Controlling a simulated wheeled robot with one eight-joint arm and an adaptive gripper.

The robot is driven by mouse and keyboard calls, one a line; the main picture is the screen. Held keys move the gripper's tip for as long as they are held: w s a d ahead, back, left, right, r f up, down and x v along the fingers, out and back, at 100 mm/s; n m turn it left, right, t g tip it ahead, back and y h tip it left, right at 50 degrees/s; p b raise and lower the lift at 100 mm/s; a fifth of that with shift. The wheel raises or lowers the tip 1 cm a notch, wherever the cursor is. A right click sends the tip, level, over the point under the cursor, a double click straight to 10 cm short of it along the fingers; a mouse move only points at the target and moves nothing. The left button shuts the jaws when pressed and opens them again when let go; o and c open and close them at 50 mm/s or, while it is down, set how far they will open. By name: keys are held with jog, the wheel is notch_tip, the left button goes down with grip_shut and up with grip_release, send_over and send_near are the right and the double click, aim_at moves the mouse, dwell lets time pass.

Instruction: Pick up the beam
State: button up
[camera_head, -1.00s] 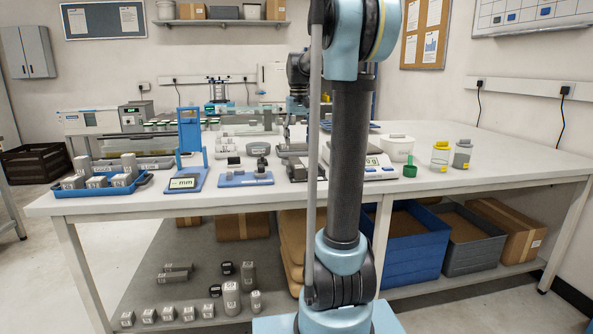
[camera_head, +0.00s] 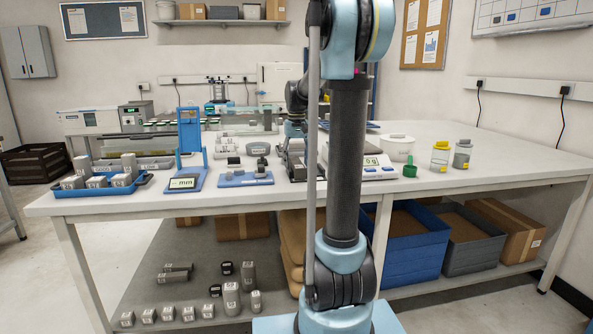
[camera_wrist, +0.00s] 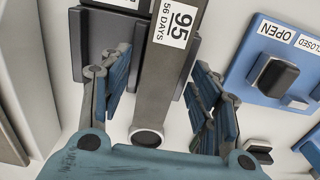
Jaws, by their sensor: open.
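The beam (camera_wrist: 167,75) is a long grey bar with a white label reading "95, 56 DAYS" in the wrist view. A dark round mark shows on its near end. My gripper (camera_wrist: 160,98) is open, with one blue-padded finger on each side of the beam. A gap shows between the beam and each finger; I cannot tell the height between them. Dark plates of a holder (camera_wrist: 95,30) stand on both sides of the beam.
A blue plate (camera_wrist: 245,75) with a dark block and OPEN and CLOSED labels lies right of the gripper in the wrist view. On the bench (camera_head: 440,196), a scale (camera_head: 376,173) and jars (camera_head: 440,156) stand right of my arm. A blue tray (camera_head: 100,190) is at the left.

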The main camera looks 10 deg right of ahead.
grip_shut()
jog(key=shift+r, duration=0.1)
